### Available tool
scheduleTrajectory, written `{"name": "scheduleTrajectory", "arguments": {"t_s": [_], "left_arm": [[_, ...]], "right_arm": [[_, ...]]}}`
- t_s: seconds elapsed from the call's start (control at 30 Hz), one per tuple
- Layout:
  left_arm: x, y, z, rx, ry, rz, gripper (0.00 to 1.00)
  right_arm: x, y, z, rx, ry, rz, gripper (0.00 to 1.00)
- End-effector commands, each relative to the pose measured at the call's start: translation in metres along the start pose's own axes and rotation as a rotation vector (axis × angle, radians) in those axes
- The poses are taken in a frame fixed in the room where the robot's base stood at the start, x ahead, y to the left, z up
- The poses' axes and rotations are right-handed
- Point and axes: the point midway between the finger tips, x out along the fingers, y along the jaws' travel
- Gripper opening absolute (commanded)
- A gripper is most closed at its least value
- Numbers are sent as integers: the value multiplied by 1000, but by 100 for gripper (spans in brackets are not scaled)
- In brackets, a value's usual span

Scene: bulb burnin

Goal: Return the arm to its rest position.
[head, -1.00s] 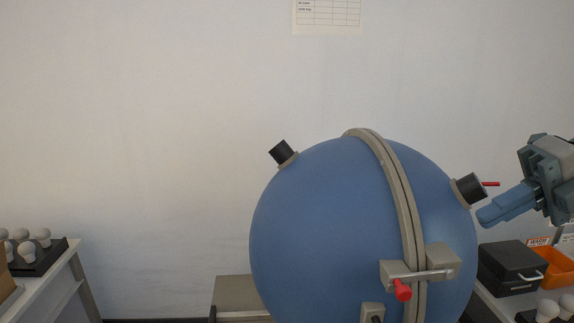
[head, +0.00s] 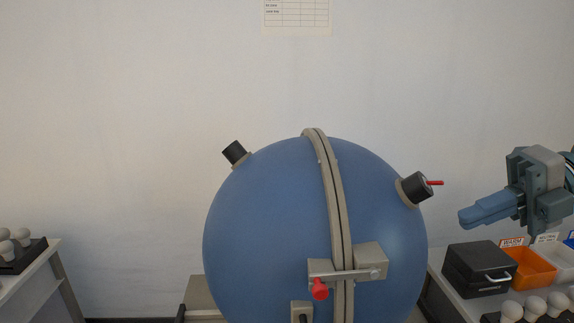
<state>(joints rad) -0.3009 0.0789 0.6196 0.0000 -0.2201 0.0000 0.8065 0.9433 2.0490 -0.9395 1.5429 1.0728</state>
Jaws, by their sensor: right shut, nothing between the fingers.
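My right gripper (head: 466,220) is at the right of the head view, raised above the right-hand table. Its blue fingers are shut with nothing between them and point left toward the sphere. They are apart from the large blue sphere (head: 270,230), which stands in the middle. My left gripper is not in view.
The sphere has a seam band, a latch with a red knob (head: 319,289) and a black port with a red pin (head: 417,187). A black case (head: 480,269), an orange bin (head: 533,270) and several bulbs (head: 534,305) are on the right. More bulbs stand on a left table (head: 35,267).

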Motion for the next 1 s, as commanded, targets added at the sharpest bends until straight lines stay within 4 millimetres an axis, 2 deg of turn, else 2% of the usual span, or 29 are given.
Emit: {"name": "scheduleTrajectory", "arguments": {"t_s": [0.37, 0.5, 0.63, 0.77, 0.87, 0.97, 1.0], "left_arm": [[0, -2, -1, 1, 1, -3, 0], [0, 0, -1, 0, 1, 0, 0], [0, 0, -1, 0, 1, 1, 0], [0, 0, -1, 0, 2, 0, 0], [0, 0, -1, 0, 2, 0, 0], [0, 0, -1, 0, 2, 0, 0], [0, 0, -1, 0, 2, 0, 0]], "right_arm": [[43, 22, 8, 18, 18, 435, 0], [53, 28, 19, 88, -36, 719, 0], [51, 21, 39, 218, -155, 996, 0], [45, -9, 62, 398, -333, 1219, 0], [42, -48, 78, 571, -501, 1343, 0], [44, -99, 88, 768, -691, 1416, 0], [47, -123, 89, 853, -771, 1429, 0]]}}
